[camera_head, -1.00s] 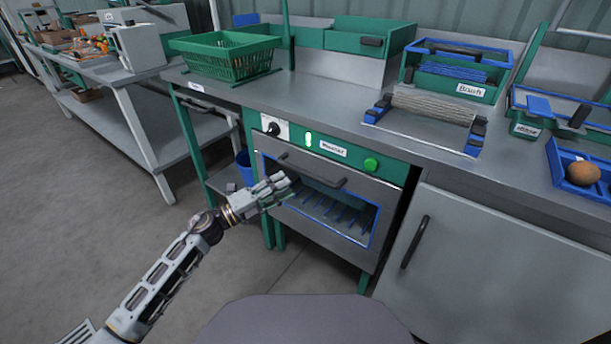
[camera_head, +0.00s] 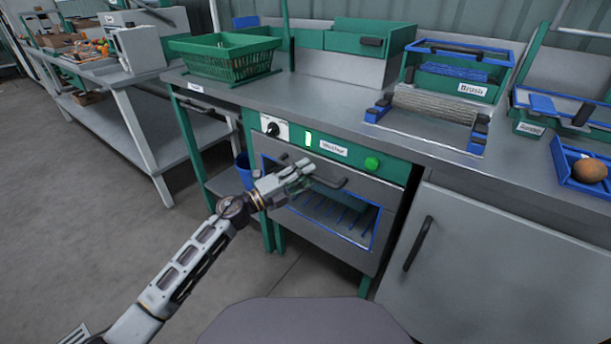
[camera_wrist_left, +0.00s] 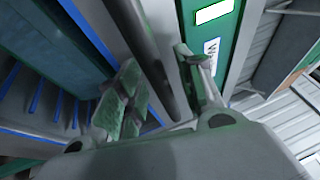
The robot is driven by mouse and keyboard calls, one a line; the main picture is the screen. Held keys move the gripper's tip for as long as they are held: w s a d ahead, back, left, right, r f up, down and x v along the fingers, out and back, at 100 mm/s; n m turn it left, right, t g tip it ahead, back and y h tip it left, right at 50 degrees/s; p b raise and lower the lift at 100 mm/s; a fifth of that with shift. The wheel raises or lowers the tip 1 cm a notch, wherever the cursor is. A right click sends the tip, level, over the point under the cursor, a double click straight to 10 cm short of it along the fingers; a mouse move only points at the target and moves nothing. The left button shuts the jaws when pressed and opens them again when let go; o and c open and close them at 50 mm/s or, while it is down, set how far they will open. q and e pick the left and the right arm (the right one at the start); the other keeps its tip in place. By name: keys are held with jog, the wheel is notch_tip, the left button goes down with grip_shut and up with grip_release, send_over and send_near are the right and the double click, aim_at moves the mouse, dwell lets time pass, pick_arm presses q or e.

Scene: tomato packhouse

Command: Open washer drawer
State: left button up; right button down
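The washer (camera_head: 390,167) is a green and grey unit under the counter, with a knob, a lit display and a green button. Its front drawer (camera_head: 325,215) has a blue-framed window and looks closed. The dark bar handle (camera_head: 334,184) runs along its upper edge. My left gripper (camera_head: 309,171) is at the handle's left part and hides some of it. In the left wrist view the fingers of my left gripper (camera_wrist_left: 158,57) are apart, with the dark handle (camera_wrist_left: 139,30) between them; contact cannot be told. My right gripper is not in view.
A grey cabinet door (camera_head: 475,260) with a dark handle is right of the washer. The counter above holds a green basket (camera_head: 225,47), a brush unit (camera_head: 455,93) and a blue tray with a round brown item (camera_head: 589,171). The floor in front is clear.

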pick_arm(q)
jog(key=shift+d, duration=0.1)
grip_shut()
dwell(0.3)
jog(key=shift+s, duration=0.15)
